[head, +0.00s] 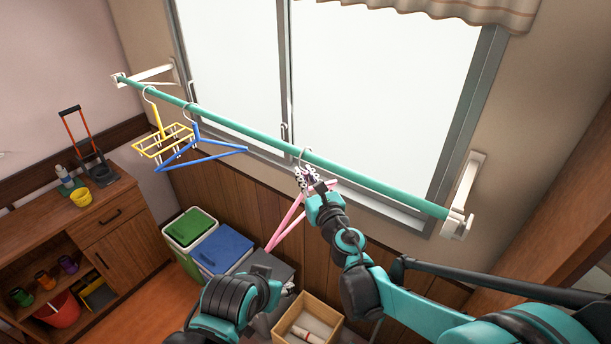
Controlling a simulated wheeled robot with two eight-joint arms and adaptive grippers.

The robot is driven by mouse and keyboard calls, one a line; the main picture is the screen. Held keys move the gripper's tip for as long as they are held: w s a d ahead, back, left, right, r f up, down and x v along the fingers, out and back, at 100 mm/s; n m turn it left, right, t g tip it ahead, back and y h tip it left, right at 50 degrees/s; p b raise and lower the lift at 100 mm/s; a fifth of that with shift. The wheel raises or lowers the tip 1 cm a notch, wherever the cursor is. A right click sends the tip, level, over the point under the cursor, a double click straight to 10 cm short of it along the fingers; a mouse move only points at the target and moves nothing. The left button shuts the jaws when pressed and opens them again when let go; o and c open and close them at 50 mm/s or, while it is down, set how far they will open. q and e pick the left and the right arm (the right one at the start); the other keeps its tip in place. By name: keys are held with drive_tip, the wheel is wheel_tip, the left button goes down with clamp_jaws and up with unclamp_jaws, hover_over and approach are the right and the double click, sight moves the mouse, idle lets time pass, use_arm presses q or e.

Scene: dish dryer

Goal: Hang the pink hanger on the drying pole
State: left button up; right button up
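The pink hanger (287,222) hangs tilted below the green drying pole (240,126), its lower end pointing down to the left. Its pale hook (304,153) overlaps the pole in the head view; I cannot tell if it rests on the pole. My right gripper (309,180) is shut on the pink hanger near its neck, just below the pole, and hides part of it. My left arm shows at the bottom, but its gripper is not visible.
A yellow hanger (158,122) and a blue hanger (198,159) hang on the pole's left part. The pole right of my gripper is free. The window is behind it. Bins with green (188,226) and blue (222,249) lids and a cardboard box (328,311) stand below.

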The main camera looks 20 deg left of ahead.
drive_tip(key=o, duration=0.5)
drive_tip(key=shift+s+r, duration=0.1)
drive_tip(key=shift+s, duration=0.1)
drive_tip(key=shift+s+d, duration=0.2)
drive_tip(key=shift+d, duration=0.05)
drive_tip(key=v, duration=1.1)
drive_tip(key=d+f+m+h+b, duration=0.5)
drive_tip(key=d+m+h, duration=0.1)
drive_tip(key=d+m, duration=0.6)
drive_tip(key=d+f+m+h+b, duration=0.5)
drive_tip(key=d+m+b, duration=0.1)
drive_tip(key=d+m, duration=0.65)
drive_tip(key=s+d+f+m+g+b, duration=0.1)
drive_tip(key=s+f+m+g+b, duration=0.1)
drive_tip(key=s+f+m, duration=0.3)
drive_tip(key=s+d+f+m+g+b, duration=0.1)
drive_tip(key=s+f+m+g+b, duration=0.2)
drive_tip(key=s+f+m, duration=0.3)
drive_tip(key=s+d+f+m+g+b, duration=0.2)
drive_tip(key=s+f+m, duration=0.3)
drive_tip(key=f+m, duration=0.2)
drive_tip(key=shift+s+f+m+g+b, duration=0.3)
drive_tip(key=shift+s+f+m, duration=0.05)
drive_tip(key=shift+f, duration=0.3)
